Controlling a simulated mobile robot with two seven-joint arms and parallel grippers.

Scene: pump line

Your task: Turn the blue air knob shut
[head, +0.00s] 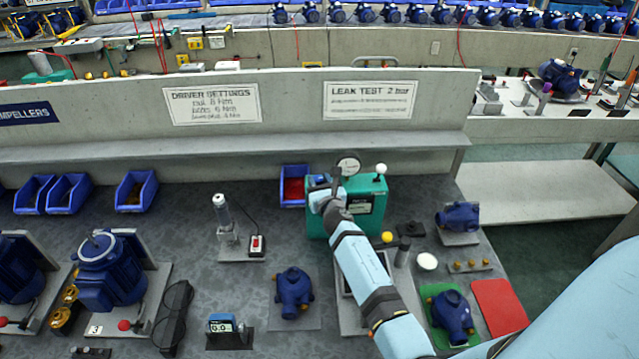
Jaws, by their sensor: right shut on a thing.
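The green leak tester (368,208) stands at the back of the bench, with a round dial gauge on top. A small blue part at its top left looks like the air knob (320,179). My right arm reaches in from the lower right, and my right gripper (331,187) is at this knob, shut on it. The gripper hides much of the knob, so its turned angle cannot be read. My left gripper is not in view.
A red-lined blue bin (293,186) is just left of the tester. A white-topped lever (381,170) rises at its right. A blue pump (293,291) stands in front, another (452,316) on a green mat. The back wall rises close behind.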

